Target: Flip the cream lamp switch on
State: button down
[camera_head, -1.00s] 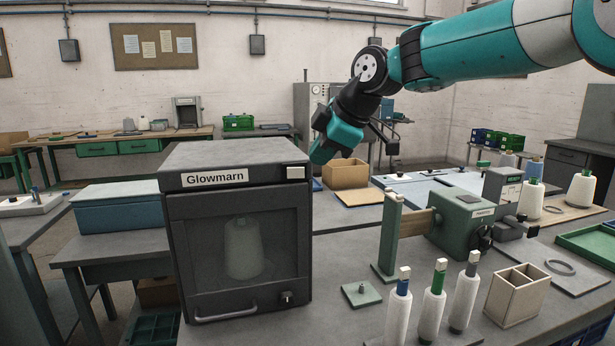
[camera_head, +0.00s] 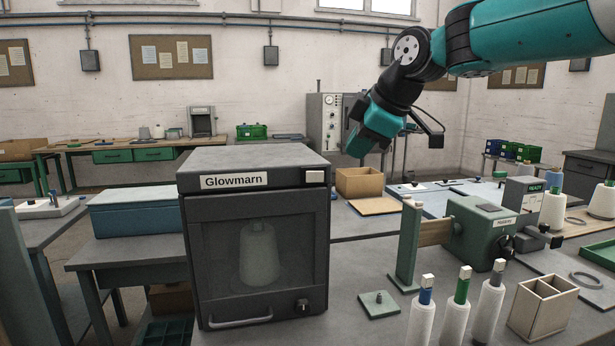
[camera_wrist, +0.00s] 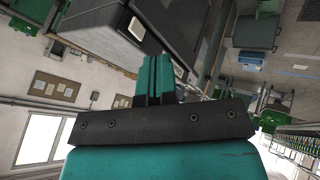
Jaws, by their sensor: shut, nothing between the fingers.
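The dark grey cabinet labelled Glowmarn (camera_head: 258,245) stands on the near bench. A small cream rocker switch (camera_head: 315,176) sits at the top right of its front, beyond the name label. Behind the cabinet's window a pale cone shows dimly; the inside looks unlit. My gripper (camera_head: 357,148) is above and right of the switch in the head view, apart from it. In the wrist view my teal fingers (camera_wrist: 155,78) are shut together and empty, with the cabinet (camera_wrist: 185,28) beyond them.
A green post (camera_head: 408,245) and a green winder (camera_head: 485,230) stand right of the cabinet. Several thread cones and an open divided wooden box (camera_head: 541,308) stand near the front. A cardboard box (camera_head: 359,182) is behind. The air before the cabinet's front looks clear.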

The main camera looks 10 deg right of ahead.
aim_at(315, 177)
jog(key=shift+w+a+f+p, duration=0.4)
jog(key=shift+w+f+p, duration=0.15)
jog(key=shift+w+f, duration=0.9)
jog(key=shift+w+a+f+p, duration=0.5)
jog(key=shift+w+f, duration=0.7)
jog(key=shift+w, duration=0.45)
jog(key=shift+w+a+f+p, duration=0.35)
jog(key=shift+w+f+p, duration=0.2)
jog(key=shift+w+f, duration=0.9)
jog(key=shift+w+r, duration=0.1)
jog(key=shift+r, duration=0.05)
